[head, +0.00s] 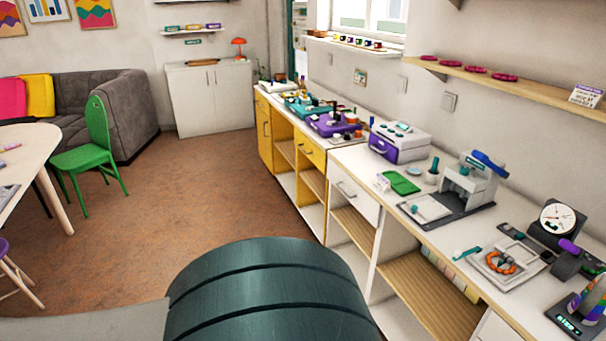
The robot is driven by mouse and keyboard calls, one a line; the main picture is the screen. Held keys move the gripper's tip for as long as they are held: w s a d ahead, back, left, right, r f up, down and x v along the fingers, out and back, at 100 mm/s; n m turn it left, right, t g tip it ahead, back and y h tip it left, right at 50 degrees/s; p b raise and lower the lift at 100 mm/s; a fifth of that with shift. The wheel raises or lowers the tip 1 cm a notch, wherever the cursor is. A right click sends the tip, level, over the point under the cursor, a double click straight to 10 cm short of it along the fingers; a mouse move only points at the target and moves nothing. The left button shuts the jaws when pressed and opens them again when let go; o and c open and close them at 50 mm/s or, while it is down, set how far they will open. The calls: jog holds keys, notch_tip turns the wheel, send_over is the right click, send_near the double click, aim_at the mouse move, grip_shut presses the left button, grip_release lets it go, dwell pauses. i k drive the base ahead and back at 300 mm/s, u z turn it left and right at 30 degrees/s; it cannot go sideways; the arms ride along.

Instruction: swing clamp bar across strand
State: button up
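A loop of orange beads (487,258), perhaps the strand, lies on a pale grey board (487,277) on the counter at the right. A small white bar with a teal end (467,253) sticks out at the board's left side; it may be the clamp bar, but it is too small to be sure. It appears to lie beside the loop, not across it. My gripper is not in view. A large dark green rounded part at the bottom centre seems to be my own arm.
The long white counter (390,215) runs along the right wall. A grey press-like device (468,185), a round dial (557,219) and a purple-handled tool (569,248) stand near the board. A green chair (95,150) stands left; the brown floor between is clear.

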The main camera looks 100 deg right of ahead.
aim_at(460, 255)
jog(key=z, duration=2.05)
jog(key=k, duration=0.1)
jog(key=z, duration=2.05)
jog(key=i, duration=1)
jog(key=z, duration=1.3)
